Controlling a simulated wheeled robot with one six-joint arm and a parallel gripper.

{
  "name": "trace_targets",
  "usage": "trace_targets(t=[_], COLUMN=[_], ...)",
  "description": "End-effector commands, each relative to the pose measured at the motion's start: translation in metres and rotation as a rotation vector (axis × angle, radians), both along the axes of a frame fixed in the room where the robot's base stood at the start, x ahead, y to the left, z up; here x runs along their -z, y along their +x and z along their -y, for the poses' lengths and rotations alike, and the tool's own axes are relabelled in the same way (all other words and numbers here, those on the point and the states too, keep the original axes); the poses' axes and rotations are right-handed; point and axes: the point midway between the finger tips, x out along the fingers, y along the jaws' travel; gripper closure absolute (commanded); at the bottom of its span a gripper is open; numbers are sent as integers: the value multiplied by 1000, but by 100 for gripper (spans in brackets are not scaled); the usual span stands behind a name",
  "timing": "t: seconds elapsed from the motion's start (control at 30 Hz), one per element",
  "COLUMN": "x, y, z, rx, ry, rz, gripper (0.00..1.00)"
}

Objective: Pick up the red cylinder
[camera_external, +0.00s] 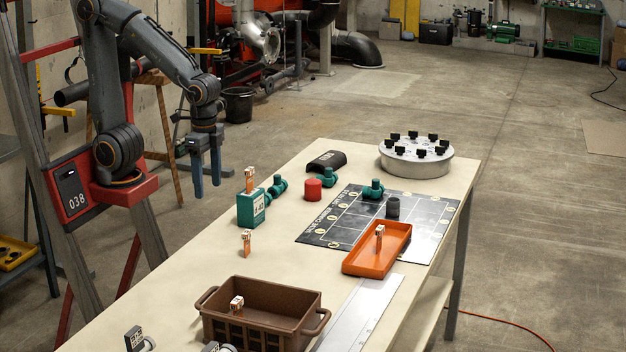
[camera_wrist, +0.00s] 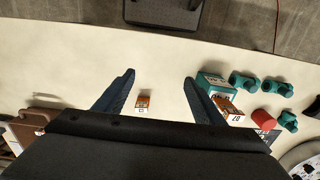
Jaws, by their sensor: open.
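The red cylinder (camera_external: 313,189) stands upright on the table, left of the dark gridded board and beside a teal valve piece. It also shows in the wrist view (camera_wrist: 265,114), at the lower right. My gripper (camera_external: 207,190) is open and empty, pointing down at the left, beside the table edge and apart from the cylinder. In the wrist view my gripper (camera_wrist: 160,85) has its two blue fingers spread wide, with a small orange-and-white tagged block (camera_wrist: 143,101) in view between them. The cylinder is outside the fingers, to their right.
A teal box (camera_external: 250,208) with a tag and teal valves (camera_external: 278,186) stand near the cylinder. A black curved piece (camera_external: 327,161) is behind it. An orange tray (camera_external: 377,250), brown crate (camera_external: 262,312) and round grey disc (camera_external: 416,160) occupy other parts of the table (camera_external: 190,290).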

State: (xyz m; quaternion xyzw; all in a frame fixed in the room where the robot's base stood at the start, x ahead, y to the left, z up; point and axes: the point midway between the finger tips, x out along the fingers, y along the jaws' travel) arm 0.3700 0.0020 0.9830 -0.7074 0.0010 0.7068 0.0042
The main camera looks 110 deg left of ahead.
Motion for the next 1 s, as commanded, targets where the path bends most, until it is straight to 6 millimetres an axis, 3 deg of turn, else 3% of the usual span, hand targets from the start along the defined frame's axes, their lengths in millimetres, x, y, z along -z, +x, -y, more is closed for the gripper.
trace_targets(t=[0.27, 0.57, 0.83, 0.97, 1.0], x=[-54, -63, -73, -77, -78], y=[1, 36, 78, 105, 114], z=[0, -33, -85, -133, -153], rx=[0, -183, -426, -609, -681], ry=[0, 12, 24, 36, 40], rz=[4, 10, 24, 36, 40], gripper=[37, 37, 37, 37, 37])
